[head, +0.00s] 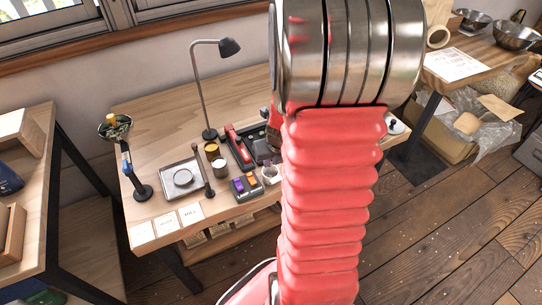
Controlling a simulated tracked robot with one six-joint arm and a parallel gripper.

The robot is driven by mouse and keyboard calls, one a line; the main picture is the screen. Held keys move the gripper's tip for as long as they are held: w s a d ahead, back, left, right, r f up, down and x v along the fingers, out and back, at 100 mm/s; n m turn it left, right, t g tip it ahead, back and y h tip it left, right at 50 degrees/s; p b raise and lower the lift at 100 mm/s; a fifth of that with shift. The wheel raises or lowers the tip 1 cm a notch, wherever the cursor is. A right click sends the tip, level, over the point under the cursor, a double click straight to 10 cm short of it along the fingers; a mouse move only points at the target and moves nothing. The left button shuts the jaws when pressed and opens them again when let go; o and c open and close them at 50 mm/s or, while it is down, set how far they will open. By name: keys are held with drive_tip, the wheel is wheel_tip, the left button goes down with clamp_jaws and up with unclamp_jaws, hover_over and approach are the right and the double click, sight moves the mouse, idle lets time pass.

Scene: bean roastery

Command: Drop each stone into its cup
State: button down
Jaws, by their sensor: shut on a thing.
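My own red arm stands across the middle of the head view and hides part of the table. My gripper's fingers do not show. A small red and dark part shows at the arm's left edge, and I cannot tell what it is. A pale cup (270,174) stands close beside the arm. A small dark tray (235,193) holds purple and orange pieces (245,184). I cannot make out which things are stones.
A desk lamp (205,90) stands at the back of the table (150,107). A black tray (263,144) and a red-handled device (237,143) sit beside the arm. A square plate (168,191), white cards (166,223) and a stand with a bowl (142,192) are at left.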

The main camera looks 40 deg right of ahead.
drive_tip(key=shift+f, duration=1.2)
drive_tip(key=c, duration=1.6)
unclamp_jaws()
drive_tip(key=shift+r, duration=0.15)
drive_tip(key=shift+v, duration=6.8)
drive_tip(key=shift+s, duration=0.1)
